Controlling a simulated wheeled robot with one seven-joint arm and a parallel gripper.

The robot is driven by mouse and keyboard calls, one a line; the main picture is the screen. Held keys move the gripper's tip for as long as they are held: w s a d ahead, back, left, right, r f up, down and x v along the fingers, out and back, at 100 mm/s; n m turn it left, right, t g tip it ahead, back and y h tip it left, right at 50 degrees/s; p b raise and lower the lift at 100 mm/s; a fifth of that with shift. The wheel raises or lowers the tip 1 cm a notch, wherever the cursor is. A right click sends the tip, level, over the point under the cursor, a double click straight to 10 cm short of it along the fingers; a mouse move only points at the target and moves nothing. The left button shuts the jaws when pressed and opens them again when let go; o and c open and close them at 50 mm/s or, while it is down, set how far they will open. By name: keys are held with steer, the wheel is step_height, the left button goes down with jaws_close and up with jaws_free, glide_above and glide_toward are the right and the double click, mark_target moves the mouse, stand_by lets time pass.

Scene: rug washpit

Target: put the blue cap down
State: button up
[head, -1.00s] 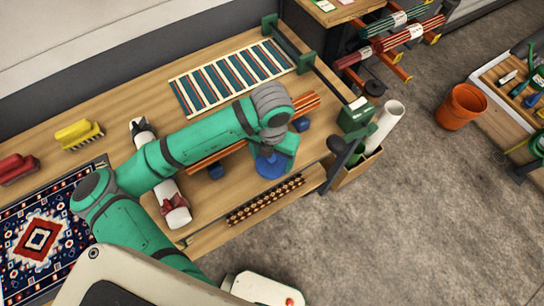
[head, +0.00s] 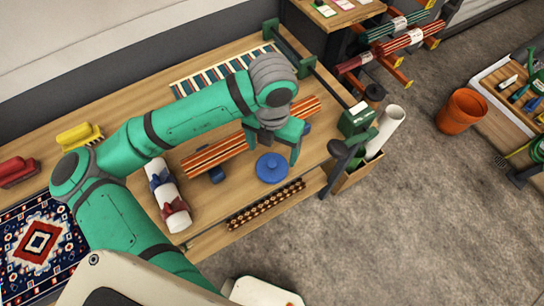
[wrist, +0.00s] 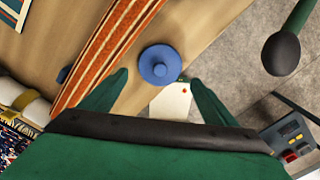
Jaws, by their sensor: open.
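The blue cap (head: 272,168) is a round disc with a small knob on top. It lies flat on the wooden bench near its front edge, and it also shows in the wrist view (wrist: 159,65). My gripper (head: 284,143) is above and just behind the cap, empty and apart from it. In the wrist view my gripper (wrist: 154,85) has its two green fingers spread wide, with the cap beyond and between their tips. The cap's top is fully visible in the wrist view.
An orange striped roll (head: 225,148) lies behind the cap on blue supports. A white tied roll (head: 167,192) lies to the left. A beaded rail (head: 265,205) runs along the front. A dark round-ended lever (head: 342,150) stands to the right. A white tag (wrist: 171,103) shows beside the cap.

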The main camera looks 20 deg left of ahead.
mark_target(273, 162)
steer(key=shift+r, duration=2.05)
